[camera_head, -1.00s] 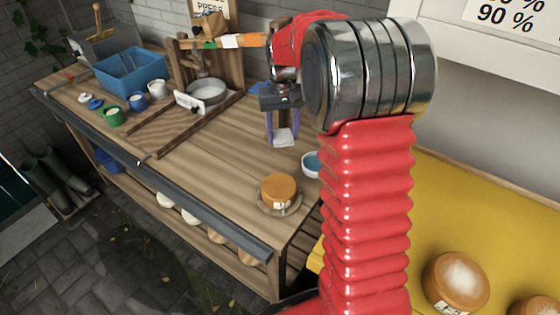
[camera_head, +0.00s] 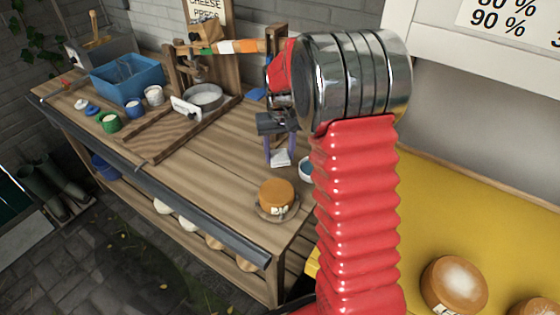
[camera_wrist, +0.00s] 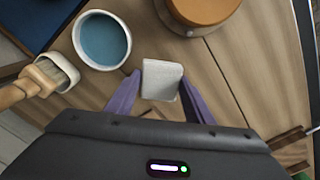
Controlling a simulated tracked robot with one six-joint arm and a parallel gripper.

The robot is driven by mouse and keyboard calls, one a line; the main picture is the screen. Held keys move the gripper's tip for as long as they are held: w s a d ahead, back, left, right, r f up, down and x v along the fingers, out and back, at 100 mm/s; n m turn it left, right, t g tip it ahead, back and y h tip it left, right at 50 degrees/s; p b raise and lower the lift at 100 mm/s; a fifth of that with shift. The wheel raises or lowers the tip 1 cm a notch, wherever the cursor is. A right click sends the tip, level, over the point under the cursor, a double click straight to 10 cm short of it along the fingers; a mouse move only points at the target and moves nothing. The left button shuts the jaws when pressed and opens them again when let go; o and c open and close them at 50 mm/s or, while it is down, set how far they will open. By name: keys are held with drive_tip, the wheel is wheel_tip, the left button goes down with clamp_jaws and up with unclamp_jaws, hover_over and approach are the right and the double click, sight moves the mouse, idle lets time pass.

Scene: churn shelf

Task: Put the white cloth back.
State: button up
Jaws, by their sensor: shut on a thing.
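The white cloth (camera_wrist: 161,80) is a small pale folded piece between my gripper's purple fingertips in the wrist view. My gripper (camera_wrist: 158,95) is shut on it. In the head view my gripper (camera_head: 279,158) points down over the right part of the wooden bench (camera_head: 222,155), with the cloth (camera_head: 280,157) at its tips. I cannot tell whether the cloth touches the bench top.
A bowl of blue liquid (camera_wrist: 102,40) and a brush (camera_wrist: 52,76) are close on one side. An orange cheese (camera_head: 277,194) on a plate stands nearer the bench's front. A metal pan (camera_head: 204,97) and a blue tub (camera_head: 128,74) are further left.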

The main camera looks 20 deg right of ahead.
sight(279, 155)
drive_tip(key=shift+f, duration=1.85)
drive_tip(key=shift+f, duration=0.1)
drive_tip(key=o, duration=1)
wheel_tip(279, 155, up, 12)
drive_tip(key=shift+r, duration=0.1)
